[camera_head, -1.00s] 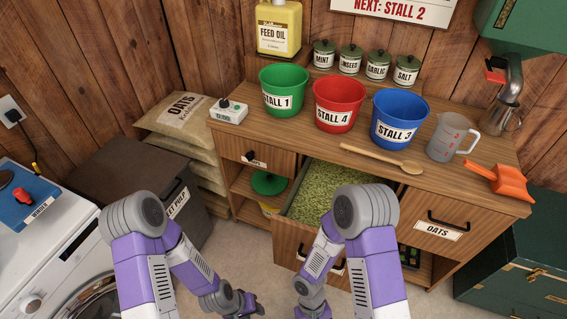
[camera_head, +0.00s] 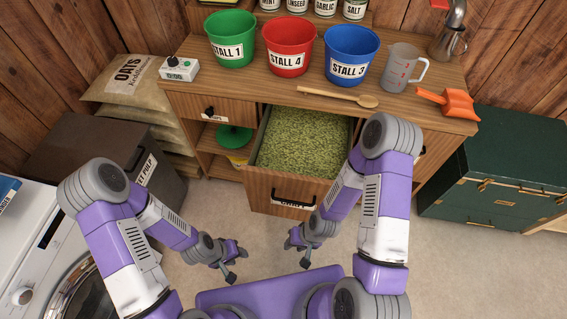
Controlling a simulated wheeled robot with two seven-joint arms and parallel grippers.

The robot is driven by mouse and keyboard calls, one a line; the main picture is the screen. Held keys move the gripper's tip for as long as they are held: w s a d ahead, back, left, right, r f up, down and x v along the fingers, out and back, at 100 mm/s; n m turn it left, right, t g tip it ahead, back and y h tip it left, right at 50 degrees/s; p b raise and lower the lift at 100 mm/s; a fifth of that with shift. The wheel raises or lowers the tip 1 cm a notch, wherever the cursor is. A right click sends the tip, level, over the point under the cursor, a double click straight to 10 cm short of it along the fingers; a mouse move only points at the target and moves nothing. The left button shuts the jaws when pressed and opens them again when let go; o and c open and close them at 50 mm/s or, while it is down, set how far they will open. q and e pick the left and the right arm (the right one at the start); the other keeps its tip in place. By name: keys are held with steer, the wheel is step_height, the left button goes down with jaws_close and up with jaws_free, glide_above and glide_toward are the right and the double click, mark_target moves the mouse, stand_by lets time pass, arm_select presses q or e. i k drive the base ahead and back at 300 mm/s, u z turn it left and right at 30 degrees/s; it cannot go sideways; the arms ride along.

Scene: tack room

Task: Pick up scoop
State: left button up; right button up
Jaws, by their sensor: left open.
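The orange scoop (camera_head: 455,103) lies on the right end of the wooden counter (camera_head: 300,93), its handle pointing left toward the measuring jug. My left gripper (camera_head: 236,265) is low in front of the cabinet, open and empty, far from the scoop. My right gripper (camera_head: 298,248) is in front of the open drawer, below the counter top. Its small fingers look apart with nothing between them. It is also well away from the scoop.
The drawer (camera_head: 282,187) stands open, full of green chaff (camera_head: 302,140). On the counter are a wooden spoon (camera_head: 340,97), a clear jug (camera_head: 402,68), and green, red and blue buckets (camera_head: 350,55). A green chest (camera_head: 500,170) stands right; a washing machine (camera_head: 40,255) stands left.

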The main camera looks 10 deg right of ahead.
mark_target(452, 102)
steer(key=z, duration=2.8)
steer(key=i, duration=2.15)
steer(key=u, duration=2.1)
